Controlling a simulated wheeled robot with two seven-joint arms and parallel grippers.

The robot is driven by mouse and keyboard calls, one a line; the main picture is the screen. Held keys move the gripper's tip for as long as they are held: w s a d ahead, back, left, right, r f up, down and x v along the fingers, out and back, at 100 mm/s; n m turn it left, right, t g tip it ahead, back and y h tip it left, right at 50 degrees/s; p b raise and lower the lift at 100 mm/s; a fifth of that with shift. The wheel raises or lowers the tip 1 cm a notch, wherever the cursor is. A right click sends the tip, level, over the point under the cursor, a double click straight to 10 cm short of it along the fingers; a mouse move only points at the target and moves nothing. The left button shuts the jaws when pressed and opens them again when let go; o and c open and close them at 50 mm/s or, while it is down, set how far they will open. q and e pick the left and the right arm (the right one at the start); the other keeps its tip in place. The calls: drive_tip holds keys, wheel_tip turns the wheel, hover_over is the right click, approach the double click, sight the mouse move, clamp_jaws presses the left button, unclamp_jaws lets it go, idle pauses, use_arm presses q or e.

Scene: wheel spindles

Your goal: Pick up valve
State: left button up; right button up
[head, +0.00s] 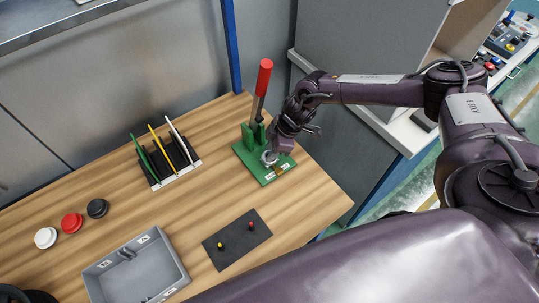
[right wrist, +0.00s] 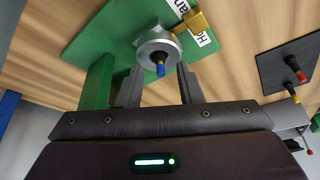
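A silver round part with a blue tip, which I take for the valve (head: 269,158), sits on a green base plate (head: 267,177). It also shows in the right wrist view (right wrist: 160,48). My right gripper (head: 279,147) is at the valve, above the plate. In the right wrist view its two fingers (right wrist: 160,72) are apart, with the blue tip between the fingertips and the silver body just beyond them. I see no grip on it. A dark shape at the bottom left corner of the head view may be part of my left gripper; its fingers do not show.
A red-handled lever (head: 262,82) rises from the green fixture close beside my right gripper. A black rack (head: 174,178) holds coloured strips. A dark plate (head: 238,243) with small knobs and a grey tray (head: 176,258) lie nearer. Three round caps (head: 71,223) lie left.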

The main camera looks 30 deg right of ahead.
drive_tip(key=shift+s+d, duration=0.1)
drive_tip(key=shift+c, duration=0.5)
clamp_jaws()
